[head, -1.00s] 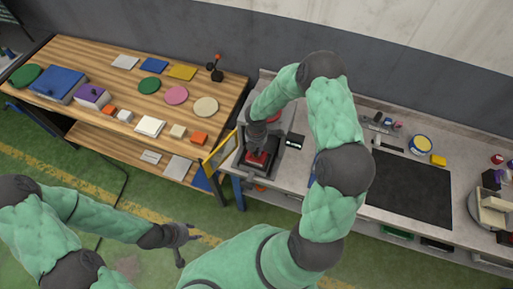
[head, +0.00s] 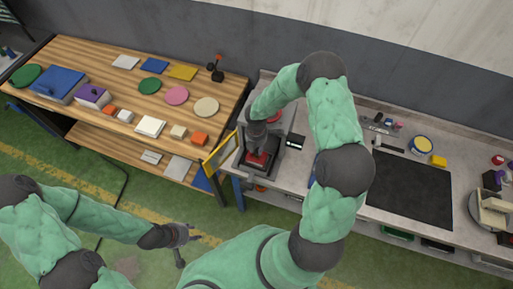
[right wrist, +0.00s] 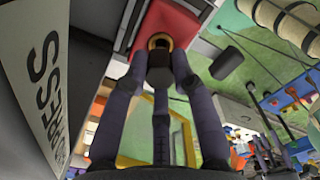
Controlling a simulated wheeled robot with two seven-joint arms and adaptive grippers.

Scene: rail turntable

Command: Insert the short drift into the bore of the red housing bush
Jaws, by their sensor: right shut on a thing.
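The red housing bush (head: 257,160) sits in the dark press at the near left end of the grey bench. In the right wrist view the red housing (right wrist: 170,25) shows a brass ring (right wrist: 160,42) around its bore. My right gripper (right wrist: 160,68) is shut on the short dark drift (right wrist: 161,78), directly at the brass ring. The drift's far end is hidden, so I cannot tell how far it is inside the bore. In the head view my right gripper (head: 257,146) is partly covered by its arm. My left gripper (head: 190,248) is open and empty above the green floor.
A yellow frame (head: 221,151) is beside the press. A wooden table (head: 110,90) with several coloured pieces is at left. A dark mat (head: 408,188) lies clear on the bench.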

